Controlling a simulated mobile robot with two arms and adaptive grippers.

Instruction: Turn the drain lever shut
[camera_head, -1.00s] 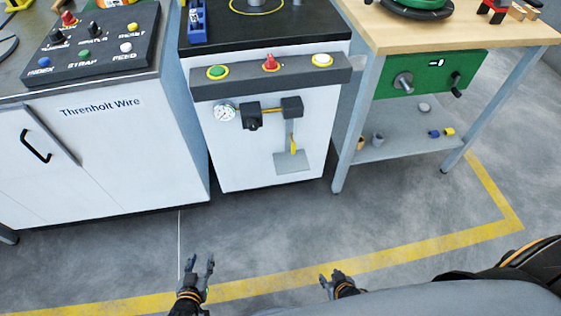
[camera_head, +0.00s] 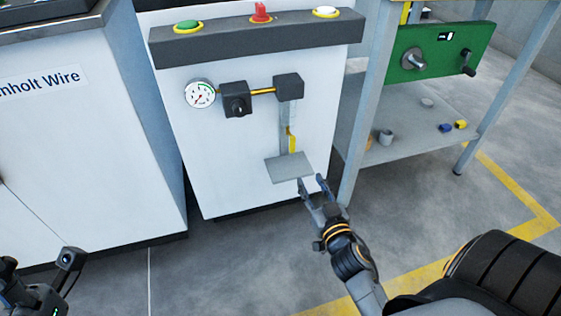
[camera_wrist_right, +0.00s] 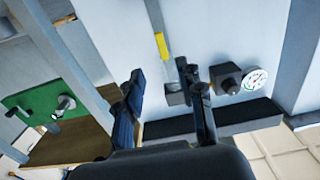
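The yellow drain lever (camera_head: 291,140) is on the grey vertical pipe below the right black block (camera_head: 289,86) on the white cabinet's front. Its handle points roughly down along the pipe; it also shows in the right wrist view (camera_wrist_right: 162,45). My right gripper (camera_head: 313,185) is open and empty, its fingertips just below and right of the lever, by the grey plate (camera_head: 289,167). In the right wrist view the fingers (camera_wrist_right: 164,80) are spread apart, with the lever beyond and between them. They appear apart from it. Part of my left arm shows at the lower left; its fingers are unclear.
A pressure gauge (camera_head: 199,93) and a black regulator knob (camera_head: 236,100) sit left of the pipe. A button bar (camera_head: 257,38) juts out above. A bench leg (camera_head: 362,120) stands close right of the cabinet. The floor in front is clear.

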